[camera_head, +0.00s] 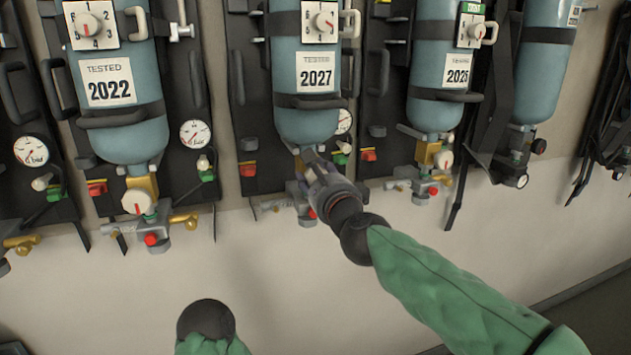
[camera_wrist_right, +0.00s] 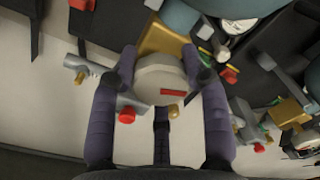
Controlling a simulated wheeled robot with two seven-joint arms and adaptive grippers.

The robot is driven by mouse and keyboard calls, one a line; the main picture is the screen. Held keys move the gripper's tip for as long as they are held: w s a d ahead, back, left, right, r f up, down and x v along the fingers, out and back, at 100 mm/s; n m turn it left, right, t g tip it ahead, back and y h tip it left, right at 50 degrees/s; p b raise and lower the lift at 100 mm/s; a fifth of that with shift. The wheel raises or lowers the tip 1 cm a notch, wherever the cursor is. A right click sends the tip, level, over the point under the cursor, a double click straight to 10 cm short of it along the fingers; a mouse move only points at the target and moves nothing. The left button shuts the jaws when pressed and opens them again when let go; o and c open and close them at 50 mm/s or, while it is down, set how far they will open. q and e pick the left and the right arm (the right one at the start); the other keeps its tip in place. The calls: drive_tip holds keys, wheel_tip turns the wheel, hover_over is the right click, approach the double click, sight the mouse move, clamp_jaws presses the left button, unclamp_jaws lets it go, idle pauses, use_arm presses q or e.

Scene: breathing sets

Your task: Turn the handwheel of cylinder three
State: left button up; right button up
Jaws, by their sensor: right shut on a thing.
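A blue cylinder (camera_head: 306,70) with a TESTED 2027 label hangs at the middle of the wall in the head view. Its valve is at the lower end, mostly hidden by my right gripper (camera_head: 312,172). In the right wrist view, the round white handwheel (camera_wrist_right: 160,78) with a red mark sits between the two purple fingers of my right gripper (camera_wrist_right: 165,85), which is shut on it. Brass (camera_wrist_right: 165,40) shows behind the wheel. My left arm shows only as a dark round joint and green sleeve at the bottom of the head view; its gripper is not seen.
Cylinders labelled 2022 (camera_head: 117,85) and 2025 (camera_head: 440,70) hang on either side, with their own valves below. Dark backplates, hoses and gauges (camera_head: 195,133) crowd the wall. The pale wall (camera_head: 270,260) below the valves is clear.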

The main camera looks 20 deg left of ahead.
drive_tip(key=m+b, duration=0.1)
drive_tip(key=m, duration=0.4)
drive_tip(key=shift+d+m, duration=0.1)
drive_tip(key=shift+m, duration=0.2)
drive_tip(key=m, duration=0.4)
drive_tip(key=shift+f, duration=0.2)
drive_tip(key=m, duration=0.5)
drive_tip(key=shift+a+f+m, duration=0.2)
drive_tip(key=shift+a+m, duration=0.1)
drive_tip(key=shift+m, duration=0.1)
drive_tip(key=m, duration=0.5)
drive_tip(key=shift+a+f, duration=0.1)
drive_tip(key=shift+f, duration=0.1)
drive_tip(key=shift+m, duration=0.4)
drive_tip(key=o, duration=1.1)
drive_tip(key=shift+o, duration=0.3)
drive_tip(key=shift+r, duration=0.2)
drive_tip(key=shift+s+r, duration=0.1)
drive_tip(key=shift+r, duration=0.05)
